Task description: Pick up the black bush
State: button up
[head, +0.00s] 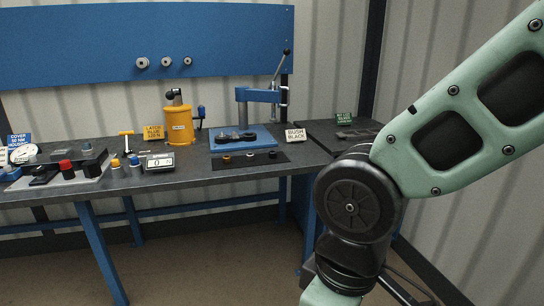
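A row of small bushes lies on a dark mat (240,166) at the front of the bench, before the blue press. The rightmost one, a small dark bush (272,155), looks like the black bush, though it is tiny and hard to make out against the mat. My arm crosses the right of the head view, but my gripper is outside the picture, below the frame.
A blue arbor press (258,96) with a blue base stands behind the mat. To the left are a yellow canister (179,127), a small display (160,162) and a light tray (60,182) of parts. A dark side surface (318,130) adjoins at right. Floor before the bench is clear.

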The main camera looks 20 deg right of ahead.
aim_at(272, 154)
jog(key=i+j+z, duration=0.4)
jog(key=i, duration=0.45)
jog(key=i+j+z, duration=0.35)
jog(key=i, duration=0.5)
jog(key=i+j+z, duration=0.4)
jog(key=i+j, duration=0.35)
jog(key=j, duration=0.15)
